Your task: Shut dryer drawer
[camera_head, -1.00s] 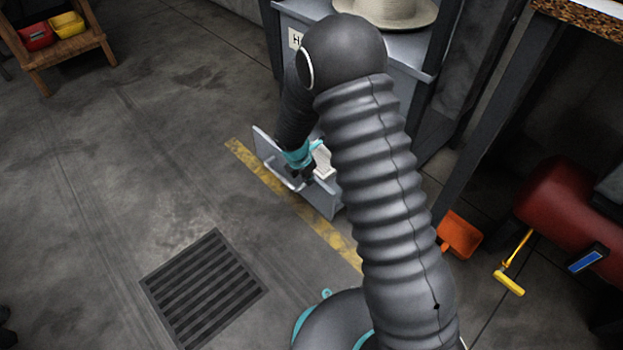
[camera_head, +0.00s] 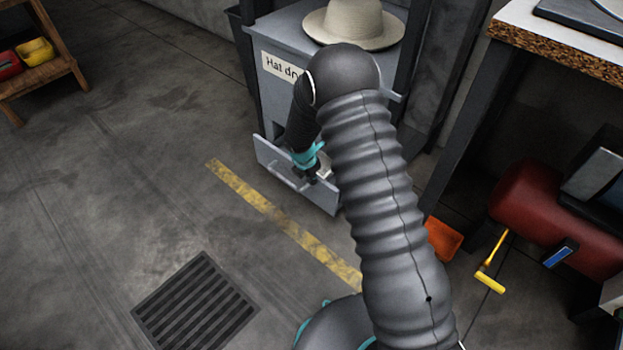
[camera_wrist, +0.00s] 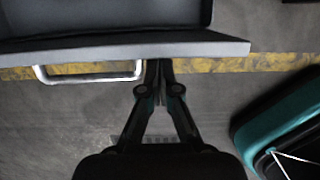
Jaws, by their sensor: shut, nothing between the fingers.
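The hat dryer (camera_head: 285,35) is a grey cabinet with a "Hat d…" label, partly hidden behind my arm. My gripper (camera_head: 314,174) is shut and empty at the drawer front. In the wrist view its fingertips (camera_wrist: 158,66) meet the panel's edge right of the handle; contact is unclear.
A cream hat (camera_head: 350,22) lies on top of the dryer. A yellow floor line (camera_head: 270,212) and a floor grate (camera_head: 195,300) lie in front. A workbench (camera_head: 545,45) and a red tank (camera_head: 535,205) are at right.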

